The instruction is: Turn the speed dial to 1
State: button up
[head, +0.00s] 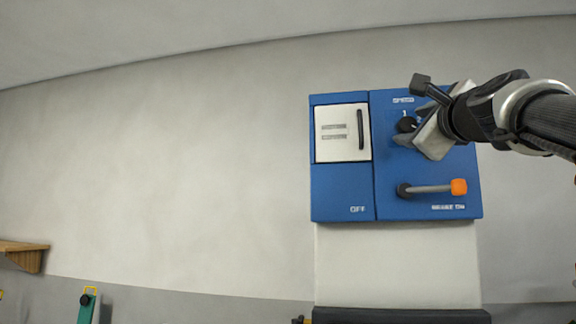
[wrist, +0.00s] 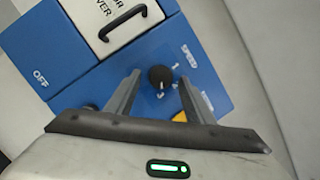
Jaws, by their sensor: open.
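The speed dial (wrist: 160,77) is a black round knob on the blue panel (head: 392,172), below the word SPEED. A "1" is printed beside it, and in the wrist view it has a light mark on it. In the head view the dial (head: 406,124) is partly covered by my gripper (head: 404,139). My gripper is open in the wrist view (wrist: 158,92), with one finger on each side of the dial and gaps between fingers and knob. I cannot tell how far the fingertips are from the panel.
A brake lever with an orange knob (head: 459,187) sticks out below the dial, near the words BRAKE ON. A white cover with a black handle (head: 361,130) is at the panel's left, above the word OFF. A wooden shelf (head: 22,248) is far left.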

jog(key=c, duration=1)
jog(key=shift+c, duration=0.2)
